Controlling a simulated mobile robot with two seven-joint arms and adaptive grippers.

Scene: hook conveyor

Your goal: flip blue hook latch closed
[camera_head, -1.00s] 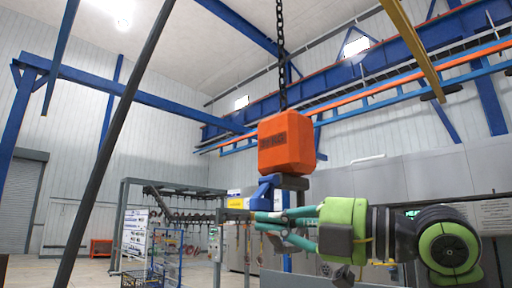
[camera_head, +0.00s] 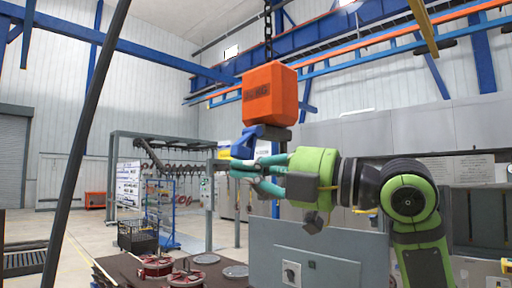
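The orange hoist block (camera_head: 271,95) hangs on a dark chain in the upper middle of the head view. The blue hook latch (camera_head: 250,141) sits under the block and points down to the left. My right gripper (camera_head: 236,169) comes in from the right, its teal fingers just below the blue latch in the picture. The fingers run close together toward their tips; whether they are shut or touch the latch I cannot tell. I see nothing clearly held between them. My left gripper is not in view.
A brown table (camera_head: 130,270) at the lower left carries several red and grey round parts. A grey cabinet (camera_head: 320,250) with a switch stands below my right arm. A blue wire rack (camera_head: 160,205) is farther back. A dark slanted pole (camera_head: 85,140) crosses the left side.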

